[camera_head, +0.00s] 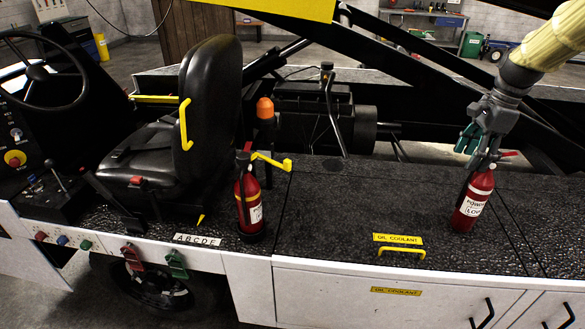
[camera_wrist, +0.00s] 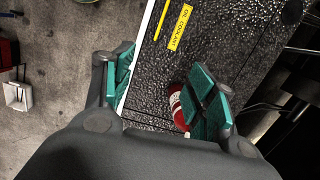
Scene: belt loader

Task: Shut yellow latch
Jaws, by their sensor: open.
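A yellow latch (camera_head: 270,162) sticks out to the right near the top of the left red fire extinguisher (camera_head: 249,203), which stands upright by the seat; its arm points away from the extinguisher. My gripper (camera_head: 477,145) has green finger pads and is over the right red fire extinguisher (camera_head: 473,200), well to the right of the latch. In the wrist view my gripper (camera_wrist: 165,90) is open, and the right extinguisher (camera_wrist: 178,103) shows partly hidden behind one finger. I cannot tell whether the gripper touches it. The yellow latch is not visible in the wrist view.
A yellow handle (camera_head: 402,250) sits by the oil coolant label (camera_head: 397,239) on the black textured deck (camera_head: 335,215). The black seat (camera_head: 200,110) and an orange beacon (camera_head: 265,109) stand near the left extinguisher. Black beams rise behind the deck. The deck between the extinguishers is mostly clear.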

